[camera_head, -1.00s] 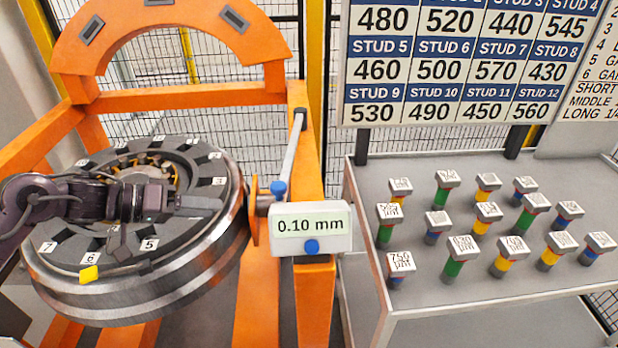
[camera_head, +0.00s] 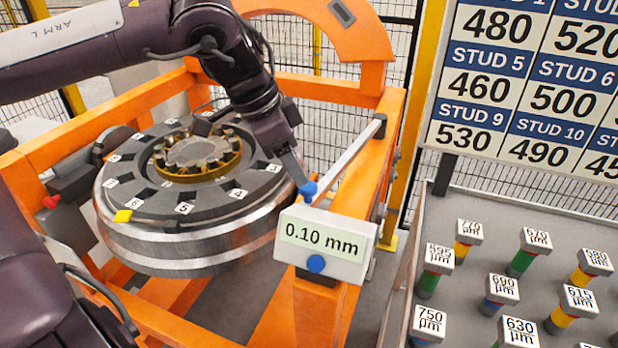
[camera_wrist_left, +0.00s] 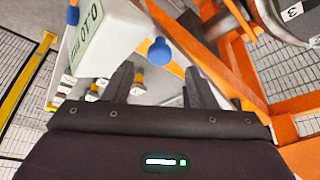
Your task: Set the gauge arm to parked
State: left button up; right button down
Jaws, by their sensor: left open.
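The gauge is a white box (camera_head: 326,243) reading 0.10 mm, with a blue knob (camera_head: 316,263) on its front. The pale rod of the gauge arm (camera_head: 343,152) slants from a dark bracket on the orange frame down toward the box. A blue ball knob (camera_head: 308,190) sits at its lower end. My left gripper (camera_head: 303,187) is open, right by this ball. In the left wrist view the ball (camera_wrist_left: 160,51) shows between and just beyond the parted fingertips (camera_wrist_left: 157,78); I cannot tell whether they touch it. My right gripper is not in view.
The orange gantry frame (camera_head: 345,83) surrounds a round metal wheel hub (camera_head: 190,245) with a numbered dark ring and a yellow tag. At right, a grey table (camera_head: 455,205) holds several labelled studs below a number board (camera_head: 530,85). Wire fencing stands behind.

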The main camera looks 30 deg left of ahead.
pick_arm(q)
jog(key=x, duration=0.5)
jog(key=shift+w+d, duration=0.1)
jog(key=shift+c, duration=0.2)
grip_shut()
